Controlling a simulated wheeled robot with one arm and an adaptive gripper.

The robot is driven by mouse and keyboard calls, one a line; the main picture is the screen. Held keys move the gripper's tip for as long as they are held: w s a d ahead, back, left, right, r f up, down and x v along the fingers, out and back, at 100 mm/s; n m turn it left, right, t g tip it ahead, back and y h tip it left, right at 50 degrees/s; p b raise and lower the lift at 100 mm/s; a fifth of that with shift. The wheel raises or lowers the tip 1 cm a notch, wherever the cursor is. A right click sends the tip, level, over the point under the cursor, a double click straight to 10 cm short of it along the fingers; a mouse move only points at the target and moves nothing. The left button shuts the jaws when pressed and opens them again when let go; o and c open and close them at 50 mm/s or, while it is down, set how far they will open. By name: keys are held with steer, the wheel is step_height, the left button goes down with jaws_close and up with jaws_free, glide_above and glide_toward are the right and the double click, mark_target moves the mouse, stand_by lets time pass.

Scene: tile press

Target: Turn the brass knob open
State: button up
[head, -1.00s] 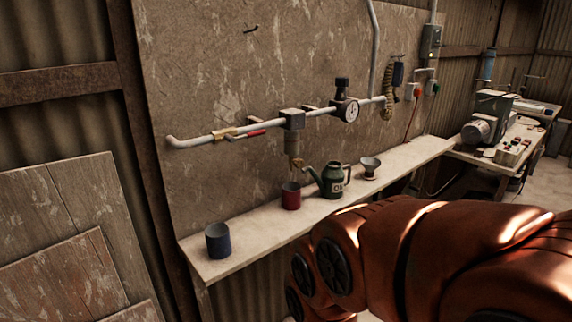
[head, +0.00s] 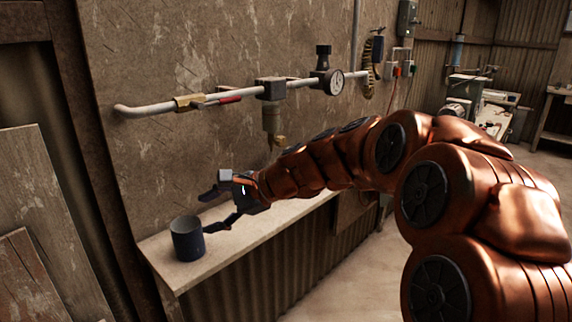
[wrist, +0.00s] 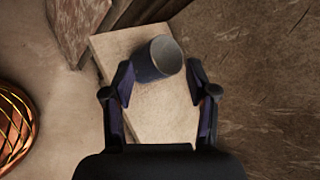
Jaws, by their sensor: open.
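A brass knob (head: 278,141) shows at the bottom of the bowl (head: 271,117) hanging from the pipe's grey block, just above my arm. A brass valve (head: 190,102) with a red lever (head: 229,100) sits further left on the pipe. My gripper (head: 209,211) is open and low over the shelf, left of and below the knob, beside a dark blue cup (head: 187,239). In the wrist view the cup (wrist: 157,60) lies ahead, between the fingertips of my gripper (wrist: 160,78); I cannot tell whether they touch it. The knob is not visible there.
The narrow shelf (head: 175,274) runs along the wall under the pipe (head: 150,109). A round gauge (head: 335,83) sits further right on the pipe. My arm covers the shelf's middle. Boards (head: 40,215) lean at the left.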

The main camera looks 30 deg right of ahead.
steer(key=w+d+r+m+t+h+b, duration=0.1)
steer(key=w+d+m+t+b, duration=0.35)
steer(key=d, duration=0.85)
steer(key=m+t+h+b, duration=0.2)
steer(key=m+t+h, duration=0.25)
steer(key=m, duration=0.45)
glide_toward(284, 141)
steer(key=shift+t+y, duration=0.25)
steer(key=shift+t, duration=0.05)
steer(key=shift+f+x, duration=0.2)
steer(key=shift+x, duration=1.9)
steer(key=shift+f+x, duration=0.2)
steer(key=shift+x, duration=1.95)
steer(key=shift+c, duration=0.4)
jaws_close()
